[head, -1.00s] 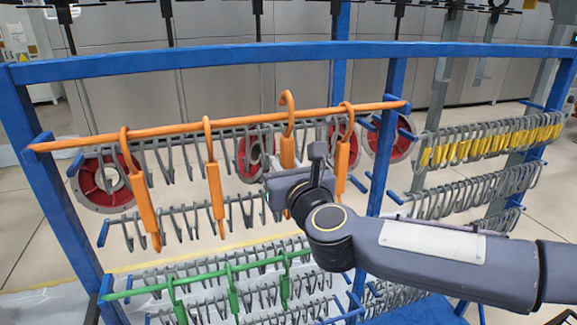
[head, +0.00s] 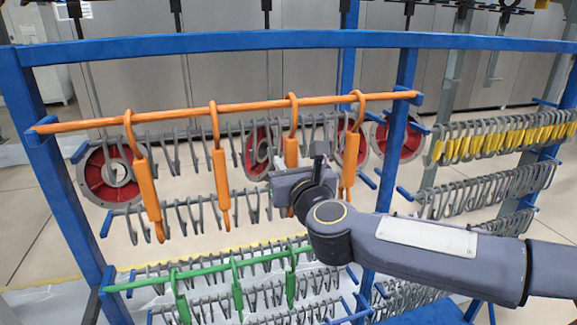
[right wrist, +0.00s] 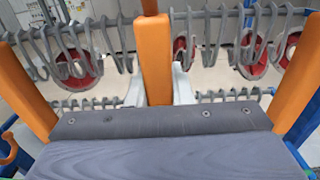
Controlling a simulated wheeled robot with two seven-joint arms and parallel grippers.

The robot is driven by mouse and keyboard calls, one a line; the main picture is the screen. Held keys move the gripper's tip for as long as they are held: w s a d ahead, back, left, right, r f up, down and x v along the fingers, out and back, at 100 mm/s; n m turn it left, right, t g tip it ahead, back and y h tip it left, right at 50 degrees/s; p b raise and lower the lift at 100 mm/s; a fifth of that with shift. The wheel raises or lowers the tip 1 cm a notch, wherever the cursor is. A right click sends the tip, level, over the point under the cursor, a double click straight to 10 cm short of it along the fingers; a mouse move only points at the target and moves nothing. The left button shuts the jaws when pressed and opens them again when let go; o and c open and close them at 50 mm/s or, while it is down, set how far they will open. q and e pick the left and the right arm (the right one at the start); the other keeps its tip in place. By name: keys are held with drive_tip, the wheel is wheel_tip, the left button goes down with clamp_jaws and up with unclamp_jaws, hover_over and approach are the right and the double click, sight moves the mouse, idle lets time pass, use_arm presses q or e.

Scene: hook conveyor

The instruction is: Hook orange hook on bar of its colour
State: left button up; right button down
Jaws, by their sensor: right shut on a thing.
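The orange bar (head: 170,114) runs across the upper part of the blue rack. My right gripper (head: 290,186) is shut on an orange hook (head: 291,150), third from the left, holding its thick shank. The hook stands upright and its curled top is at the bar, looped over it as far as I can see. In the right wrist view the shank (right wrist: 154,60) stands between the pale fingers (right wrist: 156,88); its top is out of that view. Other orange hooks (head: 147,185) hang on the same bar on both sides. My left gripper is not in view.
A green bar (head: 205,269) with green hooks is lower on the rack. Rows of grey hooks and red discs (head: 112,175) are behind. Yellow-marked hooks (head: 500,145) hang at the right. Neighbouring orange hooks stand close on both sides of my gripper.

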idle(0.3)
drive_tip(key=c, duration=1.2)
unclamp_jaws()
drive_tip(key=b+v, duration=0.2)
drive_tip(key=v, duration=0.5)
drive_tip(key=s+d+f+n+g+h, duration=0.1)
drive_tip(key=s+d+f+n+g, duration=0.4)
drive_tip(key=s+d+f+n, duration=0.4)
drive_tip(key=s+d+f+n+g, duration=0.6)
drive_tip(key=s+d+f+n, duration=0.4)
drive_tip(key=s+f+n, duration=0.6)
drive_tip(key=n, duration=0.5)
drive_tip(key=shift+n+g+h, duration=0.3)
drive_tip(key=shift+n+h, duration=0.1)
drive_tip(key=shift+r, duration=0.1)
